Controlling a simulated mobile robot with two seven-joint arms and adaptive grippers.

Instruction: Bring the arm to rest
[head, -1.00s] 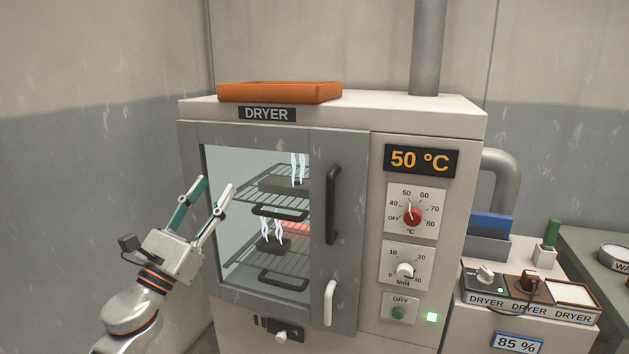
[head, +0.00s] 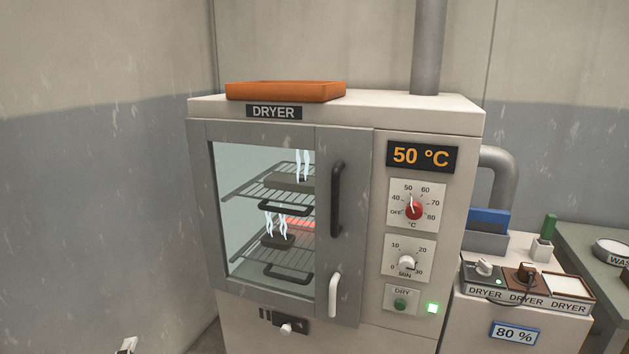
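Only a small pale piece of my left arm or gripper (head: 127,346) shows at the bottom left edge of the head view. The rest of it is out of the picture, so its fingers cannot be judged. It is apart from the dryer, low and to its left. My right gripper is not in view. The dryer (head: 348,112) stands in the middle with its glass door (head: 344,290) shut. Behind the glass, dark pieces steam on an upper rack (head: 240,192) and a lower rack. The display (head: 422,156) reads 50 °C and a green light (head: 432,308) is lit.
An orange tray (head: 285,92) lies on top of the dryer. A grey-green table (head: 585,240) is at the far right. The wall side left of the dryer is clear.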

